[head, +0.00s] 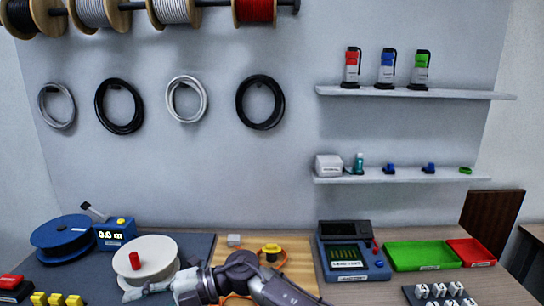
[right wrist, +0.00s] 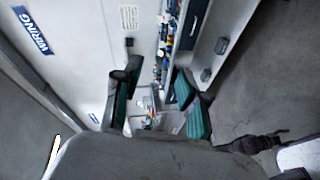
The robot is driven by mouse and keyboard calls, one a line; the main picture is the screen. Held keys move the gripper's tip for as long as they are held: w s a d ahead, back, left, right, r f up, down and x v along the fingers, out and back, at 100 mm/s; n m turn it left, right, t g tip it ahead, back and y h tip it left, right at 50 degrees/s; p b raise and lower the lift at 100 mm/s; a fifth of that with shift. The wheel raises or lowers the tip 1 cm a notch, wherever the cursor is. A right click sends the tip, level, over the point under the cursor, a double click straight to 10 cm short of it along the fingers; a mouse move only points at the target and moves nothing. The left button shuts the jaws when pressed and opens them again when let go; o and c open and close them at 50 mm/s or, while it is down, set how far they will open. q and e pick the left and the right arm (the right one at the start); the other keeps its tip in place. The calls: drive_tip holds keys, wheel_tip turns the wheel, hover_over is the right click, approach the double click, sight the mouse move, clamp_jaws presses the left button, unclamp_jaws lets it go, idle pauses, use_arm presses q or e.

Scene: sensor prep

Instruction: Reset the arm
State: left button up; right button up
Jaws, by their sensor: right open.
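My right gripper (right wrist: 158,112) shows in the right wrist view. Its two dark fingers with green pads are spread apart, and nothing is between them. Beyond the fingers, a long worktop with small coloured items shows at a distance. In the head view, grey links of one of my arms cross the bottom middle, in front of the bench.
The bench holds a white spool (head: 147,258), a blue spool (head: 62,238), a blue tester (head: 350,252), a green tray (head: 420,256) and a red tray (head: 471,252). Two shelves (head: 410,93) and hanging cable coils (head: 120,107) are on the wall behind.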

drive_tip(key=w+d+r+m+t+y, duration=0.45)
drive_tip(key=w+d+m+t, duration=0.2)
drive_tip(key=m+t, duration=0.85)
drive_tip(key=d+f+m+t+h, duration=0.3)
drive_tip(key=d+f+m+h, duration=0.4)
drive_tip(key=d, duration=0.4)
drive_tip(key=d+f+m+t+h, duration=0.2)
drive_tip(key=d+f+m+h, duration=0.4)
drive_tip(key=d+m+h, duration=0.3)
drive_tip(key=s+d+f+m+g+h, duration=0.3)
drive_tip(key=s+d+f+g, duration=0.2)
drive_tip(key=s+d+f, duration=0.55)
drive_tip(key=s+d+f+g, duration=0.1)
drive_tip(key=s+d+g, duration=0.3)
drive_tip(key=s, duration=0.6)
drive_tip(key=s+d+f+g, duration=0.25)
drive_tip(key=s+d, duration=0.25)
drive_tip(key=s, duration=0.4)
wheel_tip(320, 180, down, 29)
drive_tip(key=s+g+b, duration=0.1)
drive_tip(key=g+b, duration=0.1)
drive_tip(key=b, duration=0.2)
drive_tip(key=s+d+f+b, duration=0.2)
drive_tip(key=s+f+b, duration=0.2)
drive_tip(key=s+f, duration=1.3)
wheel_tip(320, 180, down, 3)
drive_tip(key=shift+d+f+g+h, duration=0.2)
drive_tip(key=shift+d+g+h, duration=0.15)
drive_tip(key=shift+g+h, duration=0.1)
